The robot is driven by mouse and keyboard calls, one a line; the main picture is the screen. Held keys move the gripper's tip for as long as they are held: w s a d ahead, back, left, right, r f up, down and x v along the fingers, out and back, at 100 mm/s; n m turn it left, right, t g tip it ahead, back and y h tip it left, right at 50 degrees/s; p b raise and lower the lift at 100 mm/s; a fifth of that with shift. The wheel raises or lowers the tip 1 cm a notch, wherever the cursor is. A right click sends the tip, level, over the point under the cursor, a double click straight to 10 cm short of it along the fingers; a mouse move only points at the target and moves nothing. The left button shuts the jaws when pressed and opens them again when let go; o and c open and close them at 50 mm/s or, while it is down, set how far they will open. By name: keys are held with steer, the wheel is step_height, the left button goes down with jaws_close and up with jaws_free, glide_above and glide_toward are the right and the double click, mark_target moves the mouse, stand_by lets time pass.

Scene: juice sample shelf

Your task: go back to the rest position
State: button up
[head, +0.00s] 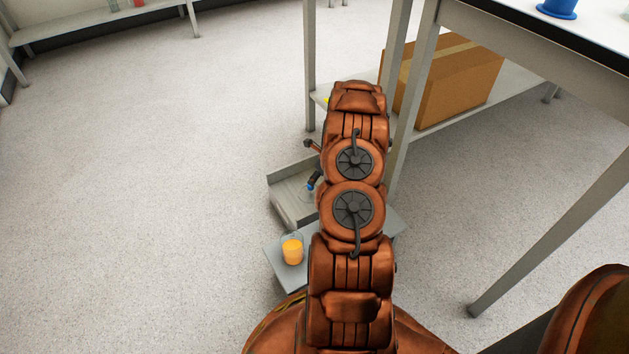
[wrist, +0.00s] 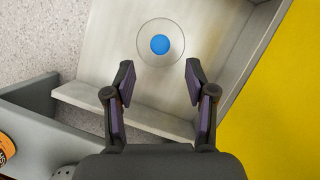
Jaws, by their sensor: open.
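My arm fills the middle of the head view, and my gripper (wrist: 160,72) is mostly hidden behind it there. In the wrist view the two dark fingers are apart with nothing between them. A clear round glass with a blue middle (wrist: 160,44) lies just beyond the fingertips, seen from above, inside a pale grey tray (wrist: 103,60). The fingers look clear of it, though the height gap cannot be told. In the head view the grey tray (head: 283,205) shows left of my arm, with a dark finger and a bit of blue at it.
A glass of orange juice (head: 292,250) stands on a grey platform (head: 277,262) close to my arm. A table with metal legs (head: 415,95) is at right, with a cardboard box (head: 455,82) on its lower shelf. A yellow surface (wrist: 280,110) borders the tray. Open floor (head: 130,200) lies left.

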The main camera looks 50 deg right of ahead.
steer(key=shift+v, duration=1.9)
steer(key=w+a+r+n+g+y+p, duration=0.1)
steer(key=a+r+n+p, duration=0.35)
steer(key=a+r, duration=0.5)
steer(key=w+a+r+n+y+p, duration=0.1)
steer(key=a+r+n+p, duration=0.5)
steer(key=r, duration=0.7)
steer(key=w+a+r+n+g+p, duration=0.1)
steer(key=a+r+n+p, duration=0.25)
steer(key=a+r, duration=0.7)
steer(key=s+a+r+n+g+p, duration=0.1)
steer(key=s+a+r+n+p, duration=0.4)
steer(key=r, duration=0.4)
steer(key=s+a+r+n+g+p, duration=0.1)
steer(key=s+a+r+n+p, duration=0.25)
steer(key=s+a+r, duration=0.35)
steer(key=s+a+r+n+g+p, duration=0.1)
steer(key=s+a+r+n+p, duration=0.3)
steer(key=r, duration=0.6)
steer(key=s+a+r+n+g+h+p, duration=0.1)
steer(key=s+r+n+p, duration=0.7)
steer(key=s, duration=0.9)
step_height(320, 180, up, 5)
steer(key=a+h+p, duration=0.1)
steer(key=a+p, duration=0.1)
steer(key=p, duration=0.1)
steer(key=shift+a+h, duration=0.3)
